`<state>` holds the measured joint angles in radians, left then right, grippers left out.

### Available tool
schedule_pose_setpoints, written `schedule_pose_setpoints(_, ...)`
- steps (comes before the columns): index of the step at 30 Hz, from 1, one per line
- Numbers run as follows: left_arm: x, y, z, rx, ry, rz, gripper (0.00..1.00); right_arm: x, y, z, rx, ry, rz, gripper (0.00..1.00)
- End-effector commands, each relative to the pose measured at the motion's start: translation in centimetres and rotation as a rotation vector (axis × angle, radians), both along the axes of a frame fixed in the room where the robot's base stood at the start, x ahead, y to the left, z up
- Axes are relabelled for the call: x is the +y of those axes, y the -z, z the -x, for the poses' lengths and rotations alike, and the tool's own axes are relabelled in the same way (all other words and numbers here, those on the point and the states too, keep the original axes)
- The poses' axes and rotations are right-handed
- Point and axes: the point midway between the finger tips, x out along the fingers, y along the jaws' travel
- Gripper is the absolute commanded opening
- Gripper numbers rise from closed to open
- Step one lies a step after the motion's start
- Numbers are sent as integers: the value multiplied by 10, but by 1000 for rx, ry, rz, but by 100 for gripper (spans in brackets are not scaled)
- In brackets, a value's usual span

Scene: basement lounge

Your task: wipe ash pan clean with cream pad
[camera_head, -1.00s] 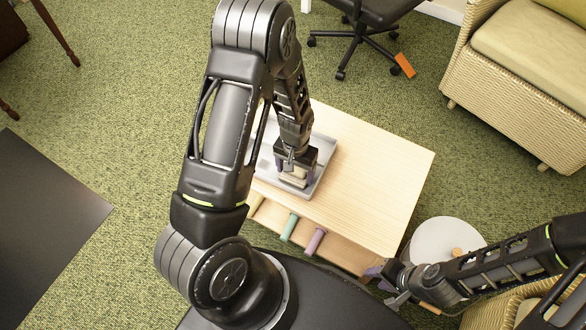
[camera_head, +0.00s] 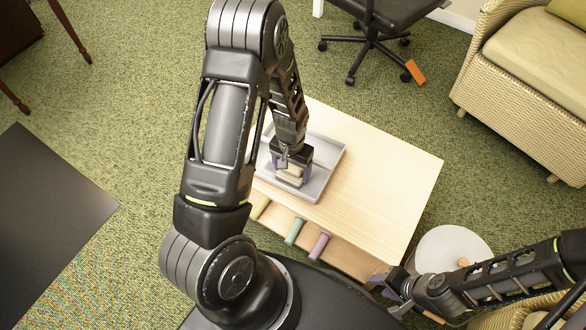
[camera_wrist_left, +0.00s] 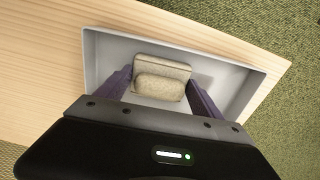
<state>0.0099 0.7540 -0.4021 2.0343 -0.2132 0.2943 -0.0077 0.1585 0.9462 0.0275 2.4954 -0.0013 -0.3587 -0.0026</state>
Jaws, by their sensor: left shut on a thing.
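The ash pan (camera_head: 328,160) is a shallow grey tray with raised walls, lying on the light wooden table. My left gripper (camera_head: 293,174) is over the pan's inside, pointing down, shut on the cream pad (camera_head: 290,180). In the left wrist view, the pad (camera_wrist_left: 163,70) is a beige block with a rounded grip between the purple fingers, close to one wall of the pan (camera_wrist_left: 235,68). Whether the pad touches the pan floor is unclear. My arm hides part of the pan. My right gripper (camera_head: 386,290) is beside the table's front right corner; its jaw gap is unclear.
The wooden table (camera_head: 385,175) is bare right of the pan. A round white stand (camera_head: 450,245) is at the right. An office chair (camera_head: 370,45) and a wicker sofa (camera_head: 520,90) stand behind.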

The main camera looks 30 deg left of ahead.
Motion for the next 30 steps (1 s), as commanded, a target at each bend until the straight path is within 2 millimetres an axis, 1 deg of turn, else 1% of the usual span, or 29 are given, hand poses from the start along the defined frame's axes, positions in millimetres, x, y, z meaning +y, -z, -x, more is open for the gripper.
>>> schedule_pose_setpoints(1,4,2,3,6,-4,-3,44,0,1,0,0,0,0,36)
schedule_pose_setpoints(5,10,2,4,6,-7,-3,44,0,2,0,0,0,0,36)
schedule_pose_setpoints(12,32,2,5,5,-7,-3,44,0,4,0,0,0,0,36)
schedule_pose_setpoints(15,37,1,6,6,-7,-2,44,0,4,0,0,0,0,36)
schedule_pose_setpoints(26,38,0,5,4,-4,-2,44,0,4,0,0,0,0,36)
schedule_pose_setpoints(30,43,0,5,3,-4,-2,44,0,5,0,0,0,0,36)
